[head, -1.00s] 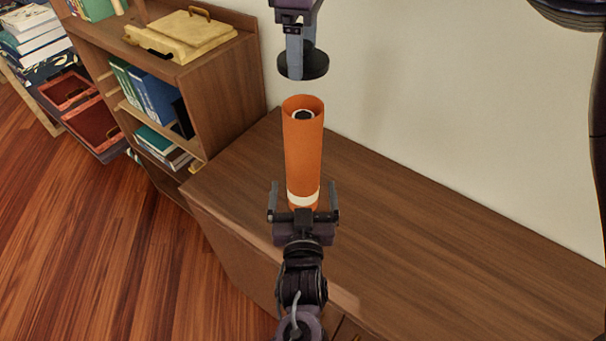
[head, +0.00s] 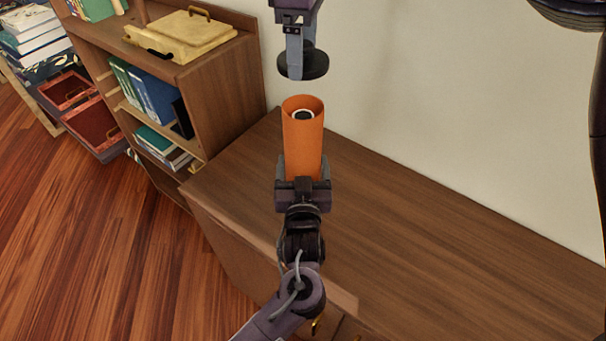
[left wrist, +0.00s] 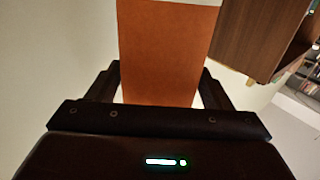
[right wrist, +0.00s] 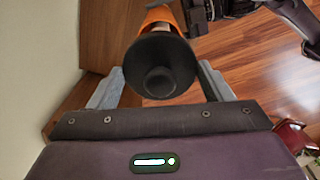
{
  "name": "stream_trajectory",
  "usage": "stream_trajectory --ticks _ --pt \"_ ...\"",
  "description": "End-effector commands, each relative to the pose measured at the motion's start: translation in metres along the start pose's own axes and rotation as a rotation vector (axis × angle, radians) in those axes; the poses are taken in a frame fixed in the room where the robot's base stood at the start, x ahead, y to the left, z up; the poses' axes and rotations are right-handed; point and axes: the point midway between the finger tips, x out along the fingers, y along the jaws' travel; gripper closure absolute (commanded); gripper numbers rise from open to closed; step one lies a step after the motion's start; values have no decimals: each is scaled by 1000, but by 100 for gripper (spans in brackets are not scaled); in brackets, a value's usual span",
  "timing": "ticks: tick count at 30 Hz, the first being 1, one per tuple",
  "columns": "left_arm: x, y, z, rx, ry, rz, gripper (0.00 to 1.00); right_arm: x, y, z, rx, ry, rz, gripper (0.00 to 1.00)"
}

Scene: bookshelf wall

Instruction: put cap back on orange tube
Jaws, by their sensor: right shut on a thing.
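My left gripper (head: 303,170) is low on the tube, one finger on each side. In the left wrist view the tube (left wrist: 167,50) stands between its spread fingers, and I cannot make out firm contact. My right gripper (head: 300,62) is shut on the black round cap (head: 317,67), holding it above the tube's mouth with a gap. In the right wrist view the cap (right wrist: 160,65) hides most of the tube.
A wooden bookshelf (head: 225,90) with books and a yellow case (head: 182,35) on top stands at the left. Red trays (head: 92,124) and stacked books are further left. The wooden surface (head: 430,230) right of the tube is clear. A pale wall rises behind.

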Motion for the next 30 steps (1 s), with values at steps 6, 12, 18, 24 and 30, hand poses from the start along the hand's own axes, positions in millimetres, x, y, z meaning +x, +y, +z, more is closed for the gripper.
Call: stream_trajectory --ticks 6,12,18,24,30 --pt "0 0 0 0 0 0 56 0 0 0 0 0 0 49" --pt "0 0 0 0 0 0 74 1 0 0 0 0 -1 49" --pt "0 0 0 0 0 0 74 24 -1 0 -2 3 -8 49" --pt "0 0 0 0 0 0 74 48 -1 0 -1 1 -3 49" --pt "0 0 0 0 0 0 74 50 0 0 1 0 1 49"
